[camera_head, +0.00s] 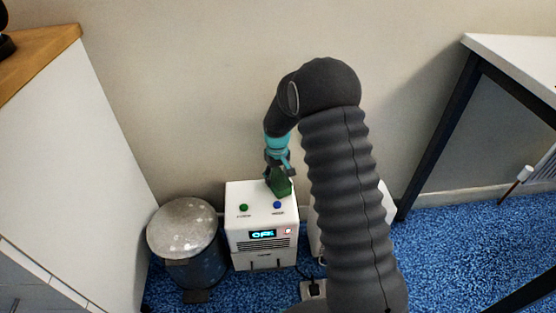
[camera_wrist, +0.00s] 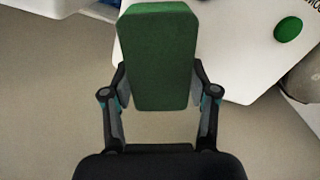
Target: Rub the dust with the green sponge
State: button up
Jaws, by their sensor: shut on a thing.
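The green sponge (camera_head: 279,184) is held in my gripper (camera_head: 277,161), over the back part of a white box's top. I cannot tell whether it touches the top. In the wrist view the sponge (camera_wrist: 158,55) is clamped between the two fingers of my gripper (camera_wrist: 158,85), its far end reaching past them. Pale speckles that look like dust (camera_head: 182,222) show on the round lid of a bin to the left of the box. No clear dust shows on the box top.
The white box (camera_head: 262,217) has a green button (camera_head: 243,208), a blue button (camera_head: 277,205) and a lit display. The lidded bin (camera_head: 193,270) stands left of it, beside a white cabinet (camera_head: 75,150). A wall is behind. A table (camera_head: 510,60) stands at right.

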notch_tip(320, 180, up, 6)
jog(key=p, duration=0.2)
jog(key=shift+f+p, duration=0.25)
jog(key=shift+p, duration=0.15)
jog(key=shift+r, duration=1.2)
